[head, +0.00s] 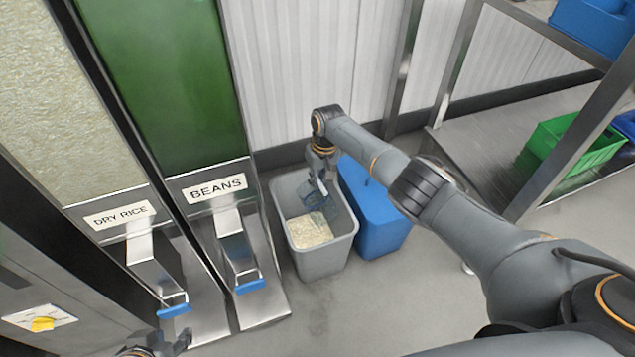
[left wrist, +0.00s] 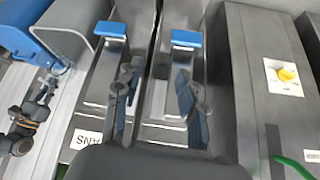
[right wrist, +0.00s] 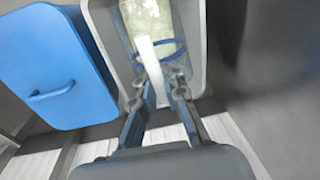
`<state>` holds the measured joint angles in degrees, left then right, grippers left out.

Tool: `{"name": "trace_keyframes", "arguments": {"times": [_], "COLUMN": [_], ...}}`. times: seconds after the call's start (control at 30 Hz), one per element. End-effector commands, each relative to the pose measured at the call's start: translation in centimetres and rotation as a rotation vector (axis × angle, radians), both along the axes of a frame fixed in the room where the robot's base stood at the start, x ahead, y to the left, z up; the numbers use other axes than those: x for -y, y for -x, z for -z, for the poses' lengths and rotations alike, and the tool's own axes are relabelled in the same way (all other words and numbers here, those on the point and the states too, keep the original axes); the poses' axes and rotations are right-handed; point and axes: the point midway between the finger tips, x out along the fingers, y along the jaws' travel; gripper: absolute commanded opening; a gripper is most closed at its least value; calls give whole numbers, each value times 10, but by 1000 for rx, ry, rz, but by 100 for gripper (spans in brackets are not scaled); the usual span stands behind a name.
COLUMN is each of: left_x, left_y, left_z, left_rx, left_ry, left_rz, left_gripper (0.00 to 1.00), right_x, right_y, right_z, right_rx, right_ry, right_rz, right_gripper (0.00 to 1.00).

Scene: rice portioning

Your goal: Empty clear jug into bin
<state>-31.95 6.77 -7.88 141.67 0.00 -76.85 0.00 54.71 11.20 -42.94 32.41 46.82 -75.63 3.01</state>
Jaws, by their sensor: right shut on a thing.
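The clear jug (head: 312,198) is a bluish see-through vessel, held tilted inside the mouth of the grey bin (head: 342,244). Pale rice (head: 309,231) lies in the bin. My right gripper (head: 321,178) is shut on the jug above the bin's back part. In the right wrist view its fingers (right wrist: 160,88) close on the jug's pale handle (right wrist: 149,52), with the jug's blue rim beyond. Whether grains are left in the jug is unclear. My left gripper (head: 165,348) is at the bottom edge of the head view; its fingers (left wrist: 157,95) are apart and empty in the left wrist view.
A blue lidded bin (head: 376,222) stands right beside the grey bin. The dry rice dispenser (head: 120,216) and beans dispenser (head: 215,187) stand to the left, with blue-tipped chutes. A metal rack (head: 480,170) with a green crate (head: 575,145) is at right. Floor in front is clear.

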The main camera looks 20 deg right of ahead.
Motion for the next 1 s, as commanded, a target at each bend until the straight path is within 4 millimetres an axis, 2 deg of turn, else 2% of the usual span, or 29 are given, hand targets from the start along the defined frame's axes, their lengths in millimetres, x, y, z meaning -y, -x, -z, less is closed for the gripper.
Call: {"name": "trace_keyframes", "arguments": {"times": [1.0], "left_x": [23], "left_y": [-64], "left_z": [-38], "left_rx": [367], "left_ry": [80], "left_rz": [28], "left_gripper": [40], "right_x": [-1], "right_y": [-4], "right_z": [-1], "right_rx": [-29], "right_ry": [4], "right_rz": [0], "right_gripper": [0]}}
